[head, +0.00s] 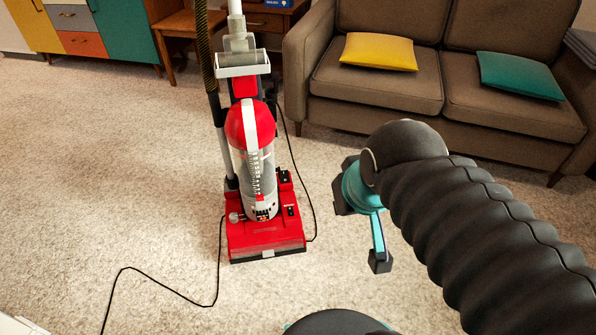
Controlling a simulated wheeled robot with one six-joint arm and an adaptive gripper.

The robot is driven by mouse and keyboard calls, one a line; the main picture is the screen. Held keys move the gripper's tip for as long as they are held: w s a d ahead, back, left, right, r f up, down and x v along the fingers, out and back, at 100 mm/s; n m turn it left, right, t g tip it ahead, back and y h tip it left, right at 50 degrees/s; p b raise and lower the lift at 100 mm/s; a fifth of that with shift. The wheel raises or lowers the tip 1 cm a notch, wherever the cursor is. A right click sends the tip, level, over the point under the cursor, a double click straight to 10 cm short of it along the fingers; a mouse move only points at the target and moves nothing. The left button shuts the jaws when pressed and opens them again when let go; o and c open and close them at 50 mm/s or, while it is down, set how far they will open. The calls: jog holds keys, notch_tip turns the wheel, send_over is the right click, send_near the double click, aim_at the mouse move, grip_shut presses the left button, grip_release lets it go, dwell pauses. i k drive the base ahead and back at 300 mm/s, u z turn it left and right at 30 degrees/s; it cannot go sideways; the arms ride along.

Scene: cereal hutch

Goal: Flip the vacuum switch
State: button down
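A red upright vacuum (265,230) stands on the carpet left of centre in the head view. It has a clear grey canister (253,180) under a red dome. Small dark parts show on the right side of its red base (291,211), but I cannot tell which is the switch. My gripper (361,230), teal with dark fingertips, is to the right of the vacuum and apart from it. Its fingers are spread, with nothing seen between them. My ribbed black arm comes in from the lower right.
A black cord (165,291) runs over the carpet left of the vacuum, with more cord on its right. A brown sofa (375,88) with yellow (378,51) and teal (519,75) cushions stands behind. A coloured cabinet (90,30) is back left. The left carpet is mostly clear.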

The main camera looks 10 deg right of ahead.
aim_at(285, 174)
jog(key=i, duration=0.9)
jog(key=u, duration=0.85)
jog(key=k, duration=0.45)
jog(key=z, duration=0.7)
jog(key=i, duration=0.5)
